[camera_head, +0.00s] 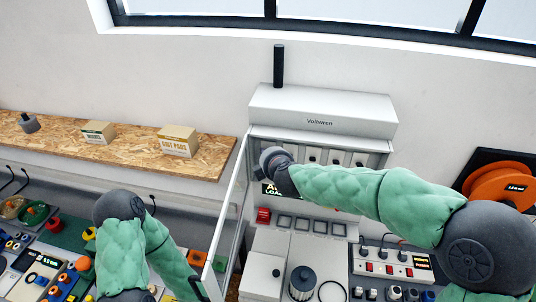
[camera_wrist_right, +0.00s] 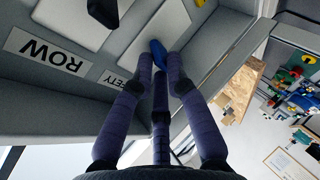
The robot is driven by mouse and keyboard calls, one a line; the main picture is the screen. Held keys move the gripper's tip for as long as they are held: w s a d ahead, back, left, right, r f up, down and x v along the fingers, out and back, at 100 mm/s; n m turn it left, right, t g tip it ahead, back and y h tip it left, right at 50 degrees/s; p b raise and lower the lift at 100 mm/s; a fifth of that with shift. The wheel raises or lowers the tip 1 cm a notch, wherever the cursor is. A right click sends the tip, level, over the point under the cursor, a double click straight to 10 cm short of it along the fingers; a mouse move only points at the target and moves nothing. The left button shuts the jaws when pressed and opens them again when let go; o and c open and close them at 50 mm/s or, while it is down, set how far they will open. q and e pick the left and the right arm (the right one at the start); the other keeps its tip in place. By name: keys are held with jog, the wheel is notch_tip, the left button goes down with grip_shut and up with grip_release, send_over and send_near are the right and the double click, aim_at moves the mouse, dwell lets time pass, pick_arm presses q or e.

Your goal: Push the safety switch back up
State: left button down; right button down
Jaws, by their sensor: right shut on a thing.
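The grey switch cabinet (camera_head: 320,112), marked Voltwren, is on the wall with several switches in a row under its hood. My right arm reaches across its front, and its wrist hides the switch there in the head view. In the right wrist view, a blue switch lever (camera_wrist_right: 157,52) stands between the fingertips of my right gripper (camera_wrist_right: 160,72), which is shut on it. A partly hidden label ending in "ETY" (camera_wrist_right: 117,80) is beside it. Whether the lever is up or down cannot be told. My left arm is at lower left; its gripper does not show.
The cabinet's open door (camera_head: 228,215) stands left of the switches. A wooden shelf (camera_head: 125,160) with small boxes is further left.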

jog(key=c, duration=1.2)
grip_release()
